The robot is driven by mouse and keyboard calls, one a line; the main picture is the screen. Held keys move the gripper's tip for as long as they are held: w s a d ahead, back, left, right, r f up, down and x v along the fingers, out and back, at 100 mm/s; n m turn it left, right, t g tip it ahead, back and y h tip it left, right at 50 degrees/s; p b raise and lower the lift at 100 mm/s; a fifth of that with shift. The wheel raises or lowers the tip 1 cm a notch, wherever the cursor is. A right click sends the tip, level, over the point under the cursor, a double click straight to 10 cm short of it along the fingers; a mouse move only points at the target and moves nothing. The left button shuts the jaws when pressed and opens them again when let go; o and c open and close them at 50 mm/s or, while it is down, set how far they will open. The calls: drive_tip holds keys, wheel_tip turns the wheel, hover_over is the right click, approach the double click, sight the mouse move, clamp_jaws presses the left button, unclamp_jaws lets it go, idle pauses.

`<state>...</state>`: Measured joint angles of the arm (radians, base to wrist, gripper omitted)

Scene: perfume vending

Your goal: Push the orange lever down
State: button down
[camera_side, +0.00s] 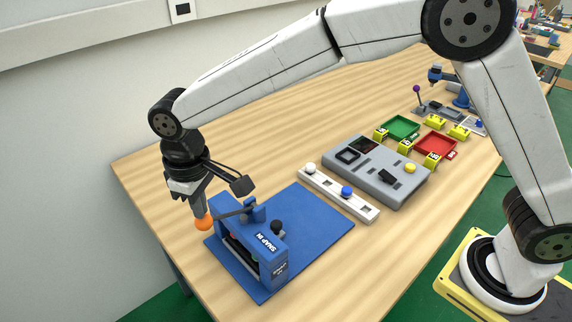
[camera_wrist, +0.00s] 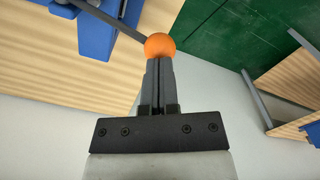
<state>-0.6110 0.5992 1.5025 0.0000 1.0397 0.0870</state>
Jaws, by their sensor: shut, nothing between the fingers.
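The orange lever's round knob (camera_side: 204,222) sits at the end of a dark rod on the blue snap-in fixture (camera_side: 262,247). In the side view the rod runs left from a blue bracket on top of the fixture, and the knob is near the table's left edge. My gripper (camera_side: 201,211) points down with its fingertips at the top of the knob. In the wrist view the shut fingers (camera_wrist: 158,66) end right at the orange knob (camera_wrist: 160,45). Contact looks likely, but the exact gap cannot be told. Nothing is held between the fingers.
The fixture stands on a blue mat (camera_side: 325,224). A white strip (camera_side: 325,185) with a white and a blue knob lies beside it. A grey control panel (camera_side: 400,186) and green (camera_side: 399,127) and red (camera_side: 436,144) trays are farther right. Bare table lies behind.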

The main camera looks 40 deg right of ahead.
sight(204, 223)
drive_tip(key=shift+f, duration=2.6)
idle(1.1)
drive_tip(key=shift+r, duration=5.65)
drive_tip(key=shift+d, duration=0.1)
drive_tip(key=s+d+f+m+t, duration=0.1)
drive_tip(key=d+f+m, duration=0.15)
drive_tip(key=d, duration=0.65)
drive_tip(key=s+d+f+m, duration=0.1)
drive_tip(key=s+d+f, duration=0.15)
drive_tip(key=d, duration=0.55)
drive_tip(key=s+d+f+m+t, duration=0.1)
drive_tip(key=s+d+f, duration=0.4)
drive_tip(key=s+d, duration=0.5)
drive_tip(key=shift+s+d+f+m+t, duration=0.2)
drive_tip(key=shift+d+f+m+t, duration=0.15)
drive_tip(key=shift+d+m, duration=0.6)
